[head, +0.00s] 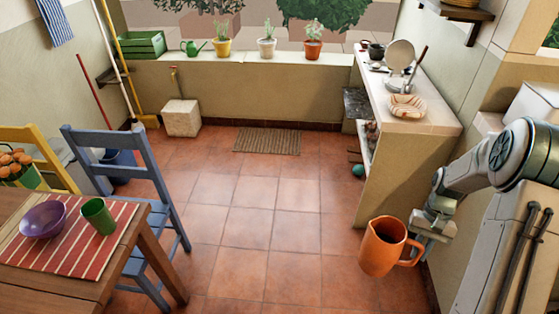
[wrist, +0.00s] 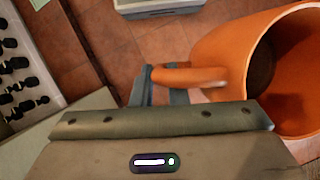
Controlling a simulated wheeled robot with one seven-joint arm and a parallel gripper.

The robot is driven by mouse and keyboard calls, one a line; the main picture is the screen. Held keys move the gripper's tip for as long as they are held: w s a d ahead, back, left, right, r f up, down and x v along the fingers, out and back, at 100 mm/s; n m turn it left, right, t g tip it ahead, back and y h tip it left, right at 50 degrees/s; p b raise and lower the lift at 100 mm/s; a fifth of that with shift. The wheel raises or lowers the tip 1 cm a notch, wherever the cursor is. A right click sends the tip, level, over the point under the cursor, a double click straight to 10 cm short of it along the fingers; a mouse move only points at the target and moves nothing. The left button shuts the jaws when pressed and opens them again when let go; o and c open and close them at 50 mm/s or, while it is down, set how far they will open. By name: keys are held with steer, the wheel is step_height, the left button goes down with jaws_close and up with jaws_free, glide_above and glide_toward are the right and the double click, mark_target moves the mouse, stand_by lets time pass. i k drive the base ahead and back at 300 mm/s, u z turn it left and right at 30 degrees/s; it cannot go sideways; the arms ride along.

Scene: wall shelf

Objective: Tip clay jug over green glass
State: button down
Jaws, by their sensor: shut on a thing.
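The clay jug (head: 384,246) is orange and hangs in the air in my gripper (head: 422,238), at the right of the head view. It is nearly upright, with its handle toward the gripper. In the wrist view the jug (wrist: 231,50) shows its open mouth and its handle, with the gripper fingers (wrist: 165,85) shut on the handle. What the jug holds cannot be made out clearly. The green glass (head: 99,216) stands upright on the table at the left, far from the jug.
A purple bowl (head: 43,220) sits beside the glass on a striped red mat (head: 72,254) on the wooden table (head: 140,232). A blue chair (head: 118,170) stands at the table's far side. A counter (head: 425,121) is at the right. Tiled floor lies open between.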

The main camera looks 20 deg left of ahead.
mark_target(96, 212)
steer(key=k, duration=0.65)
steer(key=u, duration=1.9)
steer(key=i, duration=0.5)
